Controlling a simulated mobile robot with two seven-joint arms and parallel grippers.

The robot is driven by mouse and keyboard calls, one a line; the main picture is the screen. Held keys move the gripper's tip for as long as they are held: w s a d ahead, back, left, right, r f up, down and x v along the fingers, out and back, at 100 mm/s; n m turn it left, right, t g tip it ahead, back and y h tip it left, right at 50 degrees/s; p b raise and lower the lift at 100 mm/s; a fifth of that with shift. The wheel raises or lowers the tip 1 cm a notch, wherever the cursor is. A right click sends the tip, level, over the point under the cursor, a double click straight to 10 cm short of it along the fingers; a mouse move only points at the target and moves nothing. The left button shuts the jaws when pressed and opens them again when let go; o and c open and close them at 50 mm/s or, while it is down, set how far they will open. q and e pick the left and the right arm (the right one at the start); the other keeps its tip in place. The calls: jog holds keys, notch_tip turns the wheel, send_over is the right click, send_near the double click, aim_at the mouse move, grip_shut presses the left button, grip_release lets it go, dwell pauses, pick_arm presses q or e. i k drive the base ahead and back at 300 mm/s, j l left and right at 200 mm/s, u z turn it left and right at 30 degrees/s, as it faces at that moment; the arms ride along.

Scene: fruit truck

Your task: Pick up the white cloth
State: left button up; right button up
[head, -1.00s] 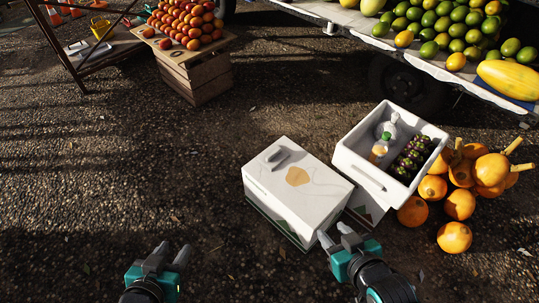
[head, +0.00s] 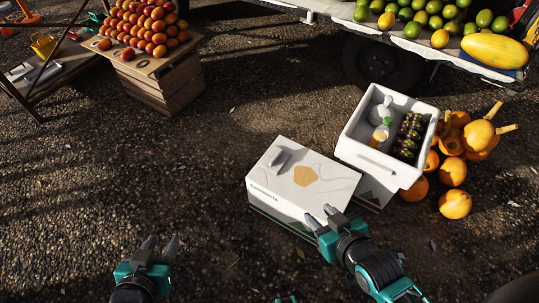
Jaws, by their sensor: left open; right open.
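I cannot make out a white cloth for certain. A closed white box (head: 335,187) stands on the ground at centre, with a small pale grey shape (head: 280,158) and a tan patch on its lid. My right gripper (head: 320,217) is open, with its fingertips overlapping the box's front right edge in the picture; I cannot tell whether they touch. My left gripper (head: 160,247) is open and empty over bare ground, left of the box.
An open white box (head: 351,151) holding bottles and dark fruit stands behind right. Orange pumpkins (head: 455,204) lie beside it. A wooden crate (head: 160,90) bears orange fruit, with a low table (head: 50,82) at far left. The truck bed (head: 330,12) is behind. Left-centre ground is clear.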

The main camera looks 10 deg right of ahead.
aim_at(274, 162)
jog(key=i+j+z, duration=0.15)
jog(key=i+j, duration=0.15)
jog(key=i+j+z, duration=0.1)
jog(key=i+j, duration=0.15)
jog(key=j, duration=0.3)
jog(key=i+j+z, duration=0.15)
jog(key=i+j, duration=0.15)
jog(key=i, duration=0.2)
jog(key=i+j+z, duration=0.1)
jog(key=i+j, duration=0.3)
jog(key=i, duration=0.1)
